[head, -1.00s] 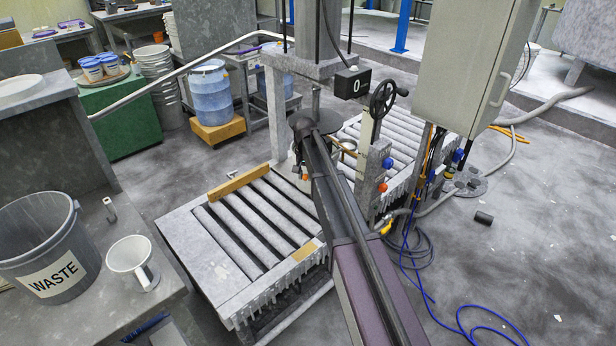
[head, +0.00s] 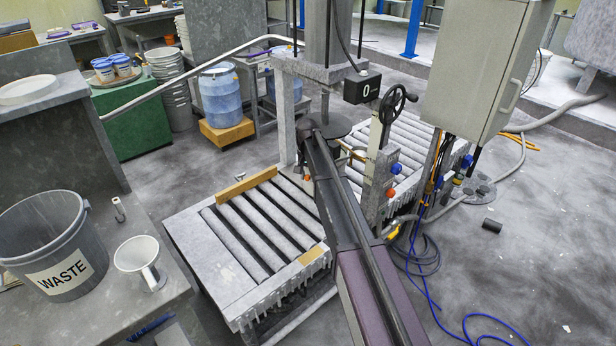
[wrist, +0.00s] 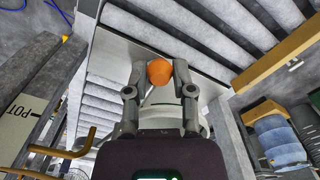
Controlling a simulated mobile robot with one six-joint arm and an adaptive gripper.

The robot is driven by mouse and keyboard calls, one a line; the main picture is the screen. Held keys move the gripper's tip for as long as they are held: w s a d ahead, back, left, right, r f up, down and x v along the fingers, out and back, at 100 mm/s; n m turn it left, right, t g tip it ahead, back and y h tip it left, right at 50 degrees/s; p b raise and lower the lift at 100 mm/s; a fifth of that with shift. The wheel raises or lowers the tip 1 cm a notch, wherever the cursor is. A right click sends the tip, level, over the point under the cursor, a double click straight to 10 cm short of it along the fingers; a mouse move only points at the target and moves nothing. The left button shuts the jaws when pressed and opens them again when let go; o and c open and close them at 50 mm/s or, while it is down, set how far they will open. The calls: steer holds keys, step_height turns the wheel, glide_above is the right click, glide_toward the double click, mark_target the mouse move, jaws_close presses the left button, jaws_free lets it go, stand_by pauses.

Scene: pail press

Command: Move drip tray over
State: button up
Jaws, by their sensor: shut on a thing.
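In the wrist view my gripper (wrist: 159,78) is shut on an orange knob (wrist: 159,71). A thin metal rod runs from the knob down and back between the fingers. A pale rounded thing (wrist: 206,122) shows partly behind the fingers and may be the drip tray, but I cannot tell for sure. The fingers hide most of it.
A roller conveyor (head: 185,235) with a wooden bar (head: 246,186) lies left of my arm; more rollers (head: 410,130) lie beyond. A handwheel (head: 396,103) and control cabinet (head: 475,65) stand right. A waste bucket (head: 45,240) and white funnel (head: 142,262) occupy the left bench.

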steer(key=shift+w+a, duration=0.5)
steer(key=shift+w, duration=0.15)
steer(key=o, duration=0.9)
steer(key=shift+o, duration=0.2)
steer(key=shift+s, duration=0.2)
